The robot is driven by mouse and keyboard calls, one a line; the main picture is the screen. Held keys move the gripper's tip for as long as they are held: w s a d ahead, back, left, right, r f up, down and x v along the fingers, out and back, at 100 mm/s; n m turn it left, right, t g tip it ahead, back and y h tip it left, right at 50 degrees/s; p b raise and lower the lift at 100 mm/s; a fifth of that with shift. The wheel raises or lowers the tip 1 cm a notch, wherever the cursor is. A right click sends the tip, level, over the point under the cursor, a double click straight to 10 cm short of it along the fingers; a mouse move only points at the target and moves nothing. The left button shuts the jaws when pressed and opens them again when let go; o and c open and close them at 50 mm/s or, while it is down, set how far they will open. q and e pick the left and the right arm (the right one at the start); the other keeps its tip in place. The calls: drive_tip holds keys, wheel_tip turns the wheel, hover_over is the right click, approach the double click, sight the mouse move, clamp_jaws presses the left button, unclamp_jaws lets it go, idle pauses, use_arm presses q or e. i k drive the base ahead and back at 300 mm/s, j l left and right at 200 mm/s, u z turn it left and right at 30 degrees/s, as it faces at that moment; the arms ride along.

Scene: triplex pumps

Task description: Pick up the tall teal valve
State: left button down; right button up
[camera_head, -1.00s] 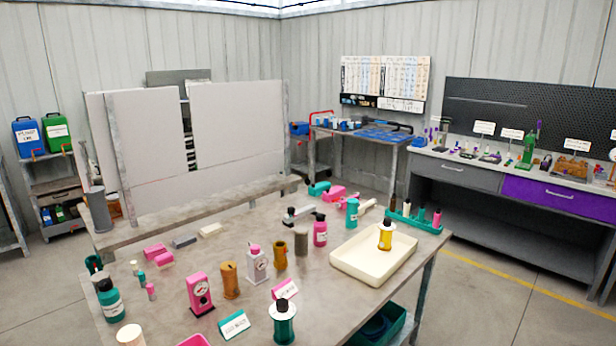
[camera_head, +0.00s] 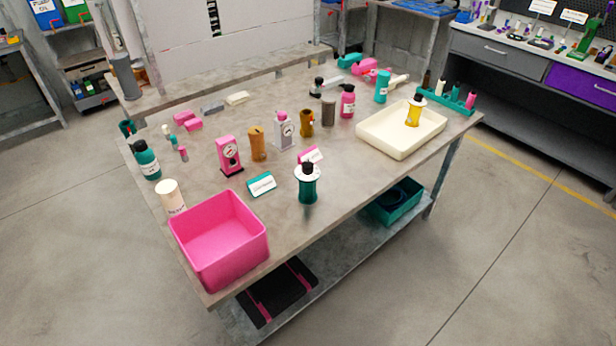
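A tall teal valve (camera_head: 308,190), with a white disc and a black knob on top, stands upright near the front edge of the grey worktable (camera_head: 345,195). A yellow valve (camera_head: 412,116) of similar shape stands in a cream tray (camera_head: 372,143) to its right and farther back. A small teal label card (camera_head: 261,184) and a pink card (camera_head: 309,155) stand near the teal valve. Neither of my grippers shows in the head view.
A pink bin (camera_head: 222,240) stands at the table's front left corner. A pink gauge block (camera_head: 229,155), a brown cylinder (camera_head: 257,143) and a white gauge block (camera_head: 284,130) stand behind the teal valve. A teal crate (camera_head: 398,203) sits on the lower shelf.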

sight(307, 195)
drive_tip(key=u, duration=0.3)
drive_tip(key=i+l+u, duration=0.15)
drive_tip(key=l+u, duration=0.2)
drive_tip(key=i+l+u, duration=0.1)
drive_tip(key=l+u, duration=0.25)
drive_tip(key=i+l+u, duration=0.1)
drive_tip(key=u, duration=0.25)
drive_tip(key=l+u, duration=0.1)
drive_tip(key=l, duration=0.7)
drive_tip(key=i+l, duration=0.1)
drive_tip(key=l, duration=0.7)
drive_tip(key=u, duration=0.05)
